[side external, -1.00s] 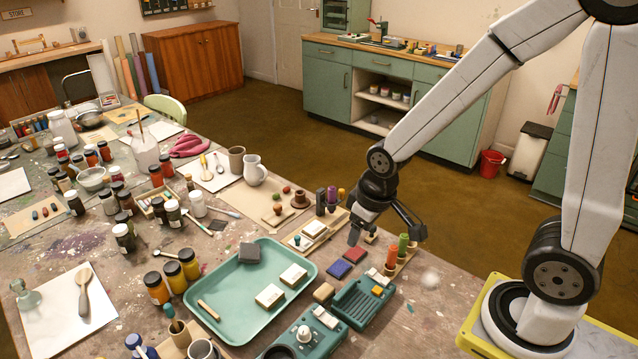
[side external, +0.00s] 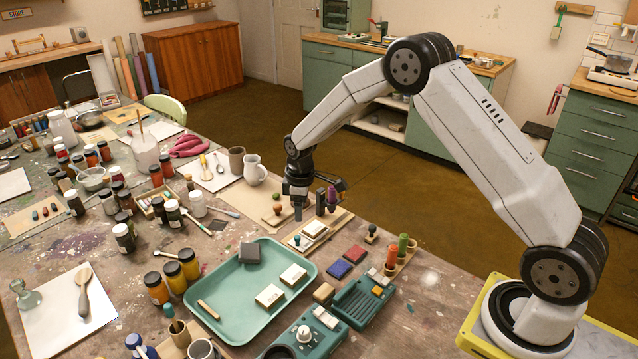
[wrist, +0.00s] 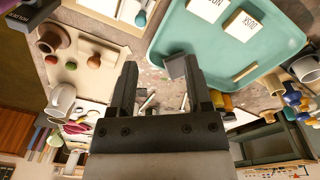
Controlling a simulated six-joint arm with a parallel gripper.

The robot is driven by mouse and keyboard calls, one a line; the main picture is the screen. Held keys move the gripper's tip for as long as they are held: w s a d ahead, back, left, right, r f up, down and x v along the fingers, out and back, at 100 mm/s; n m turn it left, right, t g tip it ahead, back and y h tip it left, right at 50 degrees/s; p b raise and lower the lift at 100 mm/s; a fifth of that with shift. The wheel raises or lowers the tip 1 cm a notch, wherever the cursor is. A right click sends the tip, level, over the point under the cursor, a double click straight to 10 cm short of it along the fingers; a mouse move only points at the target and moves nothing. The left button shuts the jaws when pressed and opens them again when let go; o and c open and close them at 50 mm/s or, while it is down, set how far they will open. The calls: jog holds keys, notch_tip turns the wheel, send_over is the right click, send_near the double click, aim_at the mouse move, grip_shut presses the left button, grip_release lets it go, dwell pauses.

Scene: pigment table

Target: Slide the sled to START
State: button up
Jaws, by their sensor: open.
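No part is clearly labelled as the sled, and no START mark is legible to me. A green ribbed device (side external: 362,300) with a small orange piece stands at the front right of the table. A green device with a white knob (side external: 304,334) and a pale block stands just left of it; I cannot tell which holds the sled. My gripper (side external: 312,206) is open, pointing down over the table's back edge by the stamp board, well behind both devices. In the wrist view its two fingers (wrist: 160,72) are apart with nothing held between them.
A teal tray (side external: 215,308) holds a grey block and pale blocks, some lettered. Upright stamps (side external: 332,198) stand close to my gripper. Blue and red pads (side external: 341,268) lie between the stamp board and the ribbed device. Paint jars (side external: 183,262) crowd the left.

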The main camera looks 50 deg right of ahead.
jog(key=n, duration=0.2)
send_over(297, 236)
jog(key=shift+g, duration=0.3)
notch_tip(297, 236, down, 5)
jog(key=shift+s, duration=0.1)
jog(key=shift+f, duration=0.15)
jog(key=shift+f, duration=3.75)
grip_shut()
